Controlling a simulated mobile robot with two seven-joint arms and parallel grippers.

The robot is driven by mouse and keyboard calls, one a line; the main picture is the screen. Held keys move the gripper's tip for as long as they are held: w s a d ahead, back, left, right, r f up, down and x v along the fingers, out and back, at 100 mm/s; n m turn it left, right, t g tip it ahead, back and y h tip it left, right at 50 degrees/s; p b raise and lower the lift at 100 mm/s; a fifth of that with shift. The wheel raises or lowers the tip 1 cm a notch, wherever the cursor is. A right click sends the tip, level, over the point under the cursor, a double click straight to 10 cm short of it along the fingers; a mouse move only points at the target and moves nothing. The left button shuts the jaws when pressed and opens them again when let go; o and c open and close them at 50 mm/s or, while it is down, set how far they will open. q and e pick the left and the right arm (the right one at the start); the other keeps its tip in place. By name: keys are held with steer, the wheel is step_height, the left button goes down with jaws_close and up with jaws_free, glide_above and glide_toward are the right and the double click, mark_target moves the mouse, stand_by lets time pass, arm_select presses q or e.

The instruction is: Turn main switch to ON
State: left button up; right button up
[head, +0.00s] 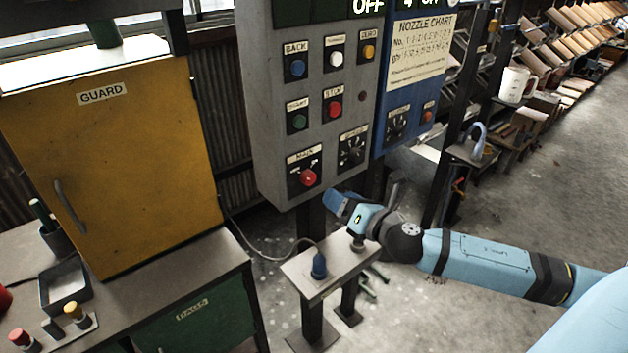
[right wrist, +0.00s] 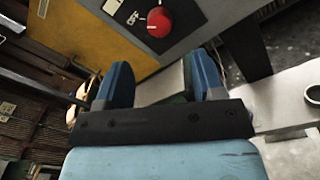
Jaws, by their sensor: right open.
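The main switch (head: 308,178) is a red round knob on a black plate labelled MAIN, at the lower left of the grey control panel (head: 270,100). In the right wrist view the red knob (right wrist: 159,22) shows at the top, beyond my fingertips and apart from them. My right gripper (head: 338,203) is just below and to the right of the switch in the head view. Its two blue fingers (right wrist: 160,82) are apart with nothing between them. Which way the knob is turned is too small to tell. My left gripper is not in view.
Other buttons and a black dial (head: 352,148) sit near the switch. A blue panel (head: 398,95) stands right of it. A yellow guard cabinet (head: 120,180) stands at left.

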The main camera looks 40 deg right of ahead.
mark_target(311, 180)
steer(key=w, duration=0.3)
steer(key=w+a, duration=0.1)
steer(key=w, duration=0.2)
steer(key=w+p, duration=0.1)
steer(key=w, duration=0.1)
steer(key=shift+w+a, duration=0.15)
steer(key=shift+w, duration=0.25)
steer(key=c, duration=0.9)
